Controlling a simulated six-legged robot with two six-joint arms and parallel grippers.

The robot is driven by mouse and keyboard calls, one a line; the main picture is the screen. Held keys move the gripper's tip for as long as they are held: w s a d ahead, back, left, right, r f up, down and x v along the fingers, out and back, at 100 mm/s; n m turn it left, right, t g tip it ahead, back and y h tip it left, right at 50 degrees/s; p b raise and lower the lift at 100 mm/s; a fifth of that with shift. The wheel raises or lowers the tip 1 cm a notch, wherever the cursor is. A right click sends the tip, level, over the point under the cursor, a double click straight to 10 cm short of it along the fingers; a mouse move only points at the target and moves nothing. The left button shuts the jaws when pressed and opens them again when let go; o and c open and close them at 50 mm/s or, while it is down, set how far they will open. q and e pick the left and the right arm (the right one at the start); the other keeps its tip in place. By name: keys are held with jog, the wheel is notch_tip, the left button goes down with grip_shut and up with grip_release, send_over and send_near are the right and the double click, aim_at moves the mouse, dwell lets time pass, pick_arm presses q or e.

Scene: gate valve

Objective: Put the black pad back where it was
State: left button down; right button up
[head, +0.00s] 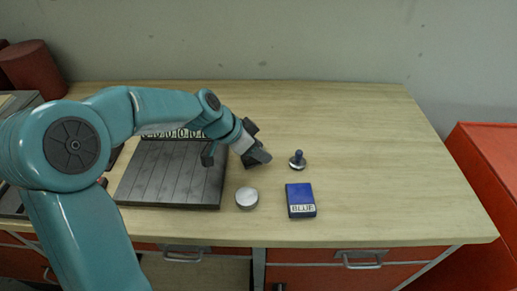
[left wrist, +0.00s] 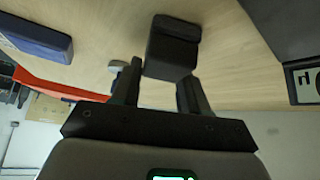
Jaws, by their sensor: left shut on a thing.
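The black pad (head: 259,158) is a small dark block in my left gripper (head: 248,146), over the table just right of the dark slatted board. In the left wrist view the black pad (left wrist: 172,48) sits between the two fingers of my left gripper (left wrist: 158,88), which are shut on it. The head view does not clearly show whether the pad touches the table. A blue pad (head: 299,195) labelled BLUE lies to the right and nearer the front; it also shows in the left wrist view (left wrist: 36,38). My right gripper is not in view.
A small dark-handled stamp (head: 298,160) stands right of my gripper. A round silver tin (head: 247,198) stands left of the blue pad. The dark slatted board (head: 170,178) fills the left-centre, a character strip at its back. The wooden table (head: 390,150) is clear at right.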

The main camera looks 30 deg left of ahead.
pick_arm(q)
jog(key=shift+f, duration=0.2)
jog(key=c, duration=0.6)
grip_release()
jog(key=shift+o, duration=0.2)
jog(key=shift+r, duration=0.1)
jog(key=shift+a+r, duration=0.1)
jog(key=shift+r, duration=0.25)
jog(key=v, duration=1.1)
jog(key=shift+s+r, duration=0.2)
jog(key=shift+s, duration=0.05)
jog(key=shift+w, duration=0.1)
